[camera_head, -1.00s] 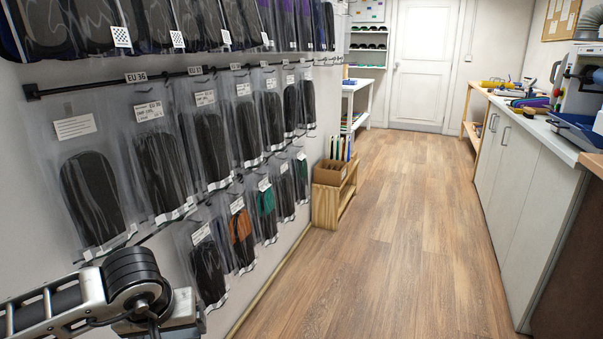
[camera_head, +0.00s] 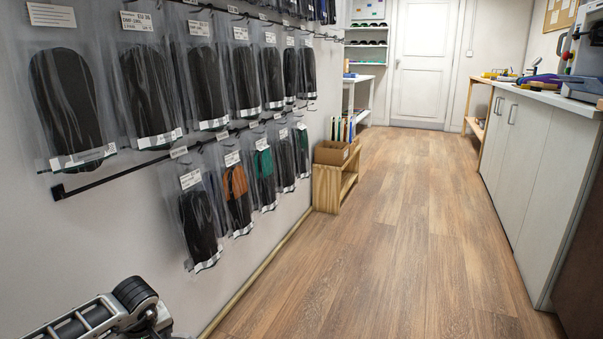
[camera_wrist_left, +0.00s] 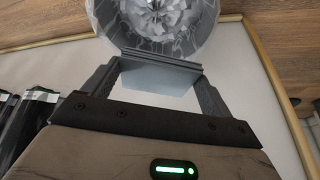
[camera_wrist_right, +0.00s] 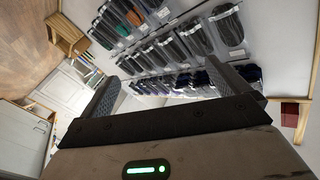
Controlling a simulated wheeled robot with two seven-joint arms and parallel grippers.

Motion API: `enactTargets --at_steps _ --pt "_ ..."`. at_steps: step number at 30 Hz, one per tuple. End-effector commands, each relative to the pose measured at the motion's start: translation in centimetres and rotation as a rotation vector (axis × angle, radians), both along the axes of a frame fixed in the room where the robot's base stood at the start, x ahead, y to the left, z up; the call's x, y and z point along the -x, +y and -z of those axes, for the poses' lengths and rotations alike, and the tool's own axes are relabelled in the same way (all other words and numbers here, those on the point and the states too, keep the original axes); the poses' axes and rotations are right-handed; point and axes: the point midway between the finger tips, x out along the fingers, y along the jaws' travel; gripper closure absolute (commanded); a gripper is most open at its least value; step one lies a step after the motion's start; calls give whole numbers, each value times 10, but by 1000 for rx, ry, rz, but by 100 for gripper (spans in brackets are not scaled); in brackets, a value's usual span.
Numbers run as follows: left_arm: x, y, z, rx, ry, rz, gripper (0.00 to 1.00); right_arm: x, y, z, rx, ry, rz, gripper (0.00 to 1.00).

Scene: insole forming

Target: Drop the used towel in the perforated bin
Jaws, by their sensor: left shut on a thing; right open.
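In the left wrist view my left gripper (camera_wrist_left: 161,62) is shut on a pale grey-blue flat piece, apparently the used towel (camera_wrist_left: 155,80), stretched between its fingers. Just beyond the fingertips is a round, greyish, see-through-walled vessel with crumpled whitish stuff inside, apparently the perforated bin (camera_wrist_left: 104,22); its lower part is hidden behind the towel and fingers. I cannot tell the gap between towel and bin. My right gripper (camera_wrist_right: 160,82) is open and empty in the right wrist view. The head view shows only part of my left arm at lower left, neither gripper nor bin.
Bagged insoles (camera_head: 68,100) hang on rails along the left wall. A wooden rack with a cardboard box (camera_head: 331,152) stands against that wall. White cabinets (camera_head: 530,150) line the right side. The wooden floor (camera_head: 400,230) between is clear up to the white door (camera_head: 420,60).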

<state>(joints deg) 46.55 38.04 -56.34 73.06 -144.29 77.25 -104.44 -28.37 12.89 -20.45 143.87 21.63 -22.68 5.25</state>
Motion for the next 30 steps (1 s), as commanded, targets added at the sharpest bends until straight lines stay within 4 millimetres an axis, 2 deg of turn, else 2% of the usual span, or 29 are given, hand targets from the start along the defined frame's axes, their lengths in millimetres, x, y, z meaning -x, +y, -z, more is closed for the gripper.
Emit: enactTargets --at_steps 1,6,15,21,29,30 --pt "0 0 8 1 2 0 36 -4 -1 -2 15 -53 5 0" --pt "0 -1 25 0 2 1 36 -12 -5 -25 67 -260 34 0" --pt "1 -1 47 0 2 1 36 -11 -6 -62 139 -581 69 0" --pt "0 0 51 -1 1 1 36 -8 -6 -73 158 -668 77 0" --pt "0 0 51 -1 1 1 36 -8 -6 -75 159 -678 79 0" --pt "0 0 51 -1 1 1 12 -8 -6 -75 159 -677 78 0"
